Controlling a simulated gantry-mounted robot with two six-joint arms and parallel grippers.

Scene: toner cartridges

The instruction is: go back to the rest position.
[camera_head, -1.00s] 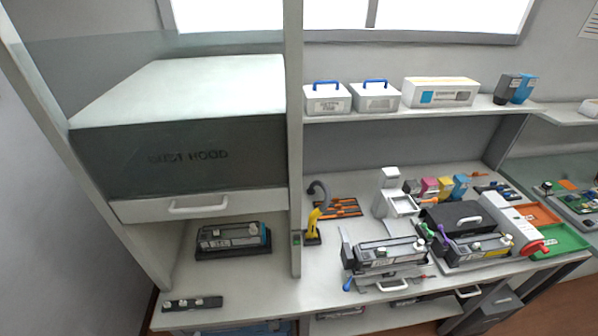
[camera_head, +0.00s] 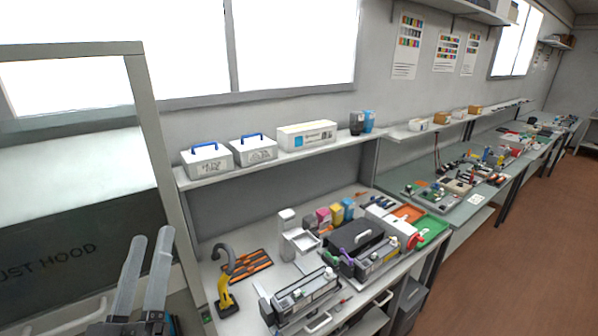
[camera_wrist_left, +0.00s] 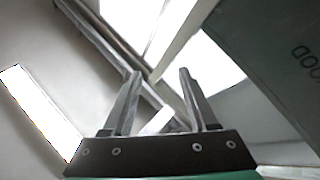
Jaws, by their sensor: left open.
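My left gripper (camera_head: 146,268) is in the lower left of the head view, in front of the dust hood (camera_head: 80,235). Its two grey fingers point up and stand apart, with nothing between them. In the left wrist view the open fingers (camera_wrist_left: 160,85) also show empty, with the hood's dark panel (camera_wrist_left: 270,60) at the right. My right gripper is not in view.
The hood's frame post (camera_head: 165,170) stands close to the right of my left gripper. The workbench holds toner cartridges (camera_head: 305,290), a black case (camera_head: 355,240) and a yellow tool (camera_head: 226,290). A shelf (camera_head: 270,165) with white boxes is above.

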